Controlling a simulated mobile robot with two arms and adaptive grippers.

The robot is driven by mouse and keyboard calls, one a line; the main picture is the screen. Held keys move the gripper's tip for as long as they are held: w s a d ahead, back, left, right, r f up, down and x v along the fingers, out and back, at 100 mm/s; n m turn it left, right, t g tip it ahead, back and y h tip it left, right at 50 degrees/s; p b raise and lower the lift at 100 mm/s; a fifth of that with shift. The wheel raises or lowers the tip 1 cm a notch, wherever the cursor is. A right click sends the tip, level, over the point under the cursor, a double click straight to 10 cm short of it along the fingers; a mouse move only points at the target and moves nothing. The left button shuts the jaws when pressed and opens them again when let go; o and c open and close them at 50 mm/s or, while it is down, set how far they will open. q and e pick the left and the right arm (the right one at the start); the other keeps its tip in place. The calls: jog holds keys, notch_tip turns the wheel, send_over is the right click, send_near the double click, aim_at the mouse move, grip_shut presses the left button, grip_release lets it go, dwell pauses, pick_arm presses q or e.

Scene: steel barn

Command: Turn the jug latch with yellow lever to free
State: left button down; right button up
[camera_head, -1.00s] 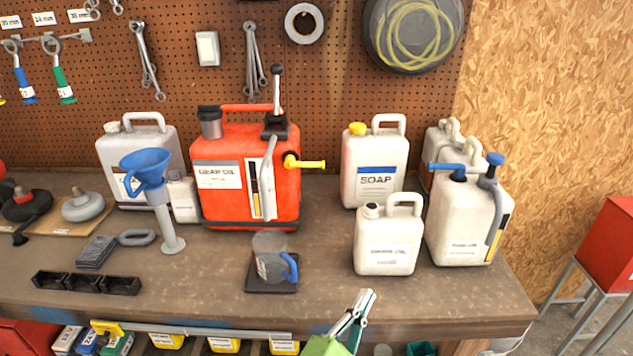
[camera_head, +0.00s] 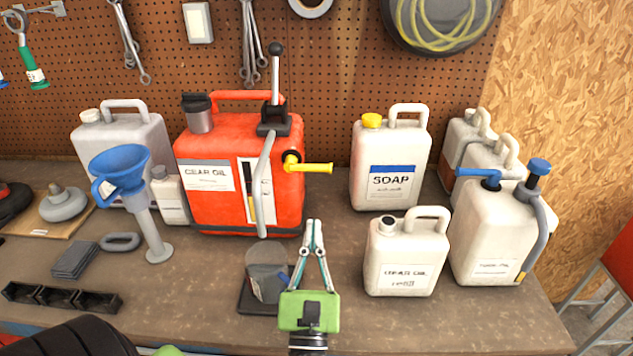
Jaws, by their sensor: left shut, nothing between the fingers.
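The red jug labelled gear oil (camera_head: 215,205) stands upright on the bench. Its yellow lever (camera_head: 314,167) sticks out to the right from a dark round pivot on the jug's right side and lies about level. My left gripper (camera_head: 314,222), with a green body and slim pale fingers, reaches up from the bottom centre. Its fingers are shut with nothing between them. The tips appear below the lever in the picture, apart from it. My right gripper does not show.
A measuring cup (camera_head: 268,275) on a dark pad is just left of my gripper. A white soap jug (camera_head: 390,165) and other white jugs, including a small one (camera_head: 405,258), stand to the right. A blue funnel (camera_head: 120,172) stands left.

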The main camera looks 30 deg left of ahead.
aim_at(309, 165)
pick_arm(q)
jog(key=p+x, duration=0.4)
jog(key=x, duration=0.6)
jog(key=shift+p, duration=0.3)
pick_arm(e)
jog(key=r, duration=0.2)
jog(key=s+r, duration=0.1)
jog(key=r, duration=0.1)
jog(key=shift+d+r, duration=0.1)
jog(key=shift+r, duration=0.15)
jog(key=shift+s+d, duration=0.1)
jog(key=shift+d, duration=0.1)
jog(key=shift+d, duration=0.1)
